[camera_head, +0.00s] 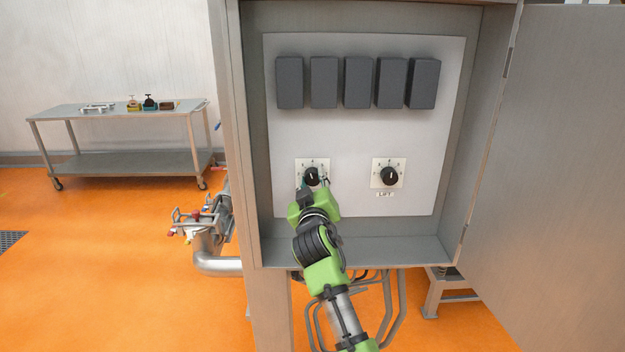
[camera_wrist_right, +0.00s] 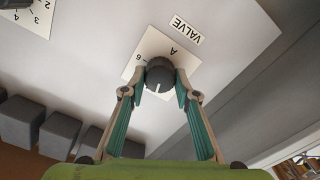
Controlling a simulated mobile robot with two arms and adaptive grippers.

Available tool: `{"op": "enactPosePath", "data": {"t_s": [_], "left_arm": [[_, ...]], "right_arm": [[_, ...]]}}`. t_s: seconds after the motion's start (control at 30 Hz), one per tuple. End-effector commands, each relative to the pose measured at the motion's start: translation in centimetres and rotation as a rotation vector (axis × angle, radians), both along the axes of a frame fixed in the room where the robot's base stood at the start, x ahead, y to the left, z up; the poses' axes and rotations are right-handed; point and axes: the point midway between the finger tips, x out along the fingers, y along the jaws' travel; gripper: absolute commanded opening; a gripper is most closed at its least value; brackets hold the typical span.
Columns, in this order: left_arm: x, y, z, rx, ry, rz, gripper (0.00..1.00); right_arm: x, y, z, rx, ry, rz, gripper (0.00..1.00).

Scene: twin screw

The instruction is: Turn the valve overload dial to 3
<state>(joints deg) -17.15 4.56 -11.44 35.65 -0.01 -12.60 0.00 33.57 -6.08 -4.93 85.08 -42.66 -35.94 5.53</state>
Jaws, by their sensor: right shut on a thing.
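The valve dial (camera_head: 311,175) is a black knob on a white scale plate, at the lower left of the panel in the head view. In the right wrist view the dial (camera_wrist_right: 160,75) sits between my fingertips, with the VALVE label (camera_wrist_right: 188,29) beyond it. My right gripper (camera_wrist_right: 161,87) is shut on the knob, one finger on each side. It reaches up to the dial from below in the head view (camera_head: 313,184). The fingers and knob hide most of the scale numbers, so the setting cannot be read. My left gripper is not in view.
A second dial labelled LIFT (camera_head: 390,174) is on the right of the panel. Several dark grey boxes (camera_head: 357,82) line the panel's top. The cabinet door (camera_head: 555,160) stands open at right. A metal cart (camera_head: 120,163) stands at the back left, and pipes (camera_head: 215,264) run beside the cabinet.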

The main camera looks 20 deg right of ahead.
Motion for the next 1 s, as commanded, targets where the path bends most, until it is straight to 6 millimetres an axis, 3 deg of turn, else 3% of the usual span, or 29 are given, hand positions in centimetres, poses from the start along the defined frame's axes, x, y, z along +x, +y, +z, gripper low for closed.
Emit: {"op": "enactPosePath", "data": {"t_s": [0.5,1.0], "left_arm": [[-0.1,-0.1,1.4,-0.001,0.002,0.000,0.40],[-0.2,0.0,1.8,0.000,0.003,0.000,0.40]], "right_arm": [[0.0,-0.2,0.1,-0.365,0.105,-0.004,0.07],[0.0,-0.2,0.1,-0.465,0.133,-0.005,0.07]]}}
